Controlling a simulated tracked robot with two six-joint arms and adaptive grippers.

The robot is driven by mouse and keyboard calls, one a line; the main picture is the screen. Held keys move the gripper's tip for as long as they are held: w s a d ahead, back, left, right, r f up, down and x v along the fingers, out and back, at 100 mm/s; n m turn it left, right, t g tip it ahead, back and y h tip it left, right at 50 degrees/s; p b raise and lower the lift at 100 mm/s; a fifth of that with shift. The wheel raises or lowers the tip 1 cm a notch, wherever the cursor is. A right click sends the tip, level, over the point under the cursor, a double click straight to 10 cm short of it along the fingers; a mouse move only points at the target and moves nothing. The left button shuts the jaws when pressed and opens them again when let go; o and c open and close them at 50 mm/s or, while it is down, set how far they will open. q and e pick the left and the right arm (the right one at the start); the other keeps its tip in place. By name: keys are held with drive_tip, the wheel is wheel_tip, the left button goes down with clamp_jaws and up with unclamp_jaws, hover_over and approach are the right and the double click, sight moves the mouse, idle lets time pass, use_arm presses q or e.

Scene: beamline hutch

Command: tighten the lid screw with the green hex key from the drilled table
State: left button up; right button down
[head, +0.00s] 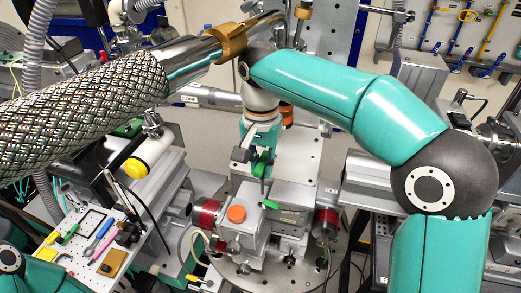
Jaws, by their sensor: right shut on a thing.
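My right gripper (256,165) hangs in the centre of the head view, pointing down. It is shut on the green hex key (263,168), whose green part shows at the fingers. A thin dark shank seems to run down from it toward the grey block with the lid (292,194). I cannot tell whether its tip touches the lid, and the lid screw is too small to make out. The drilled table (135,232) stands at the lower left with small tools on it. My left gripper is out of view.
An orange round cap (236,214) sits on the front of the block. Red-ended cylinders (207,214) and (326,222) flank it. A large braided pipe (85,110) crosses the upper left. A yellow-capped cylinder (136,167) stands behind the drilled table. Cables hang below the block.

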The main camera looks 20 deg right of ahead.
drive_tip(key=f+b, duration=0.3)
drive_tip(key=shift+w+a+f+b, duration=0.15)
drive_tip(key=shift+w+f+b, duration=0.15)
drive_tip(key=shift+f, duration=0.05)
drive_tip(key=shift+n+p, duration=0.55)
drive_tip(key=shift+n, duration=1.35)
drive_tip(key=shift+f, duration=0.15)
drive_tip(key=shift+n+p, duration=0.5)
drive_tip(key=shift+n, duration=0.2)
drive_tip(key=shift+n+p, duration=0.4)
drive_tip(key=shift+n, duration=0.9)
